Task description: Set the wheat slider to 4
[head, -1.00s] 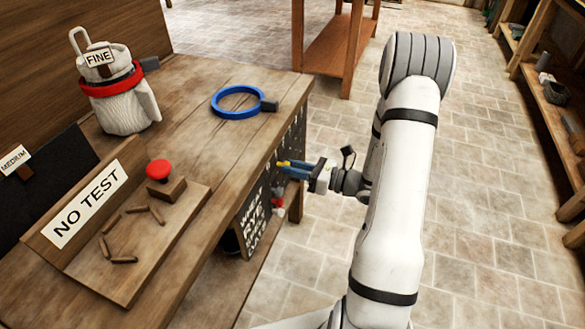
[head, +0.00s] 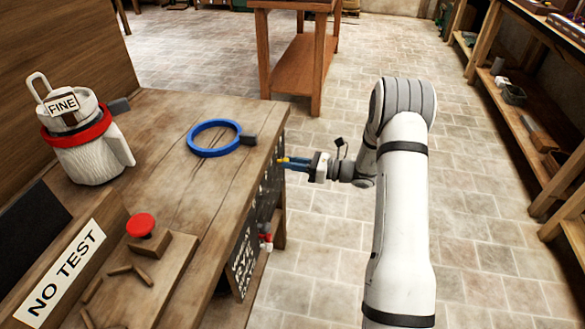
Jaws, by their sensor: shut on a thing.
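My gripper (head: 293,163) is at the front face of the wooden bench, its blue fingers shut on a small yellow piece (head: 282,160), which looks like a slider knob. The fingers hide most of it. The dark front panel (head: 243,262) carries white lettering and is seen at a steep slant. I cannot read the wheat label or the scale numbers, so the slider's value is unclear. A red and white knob (head: 265,237) sticks out of the panel nearer to me.
An orange-brown table (head: 292,65) stands beyond the bench. The tiled floor to the right is open up to the shelves (head: 540,140).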

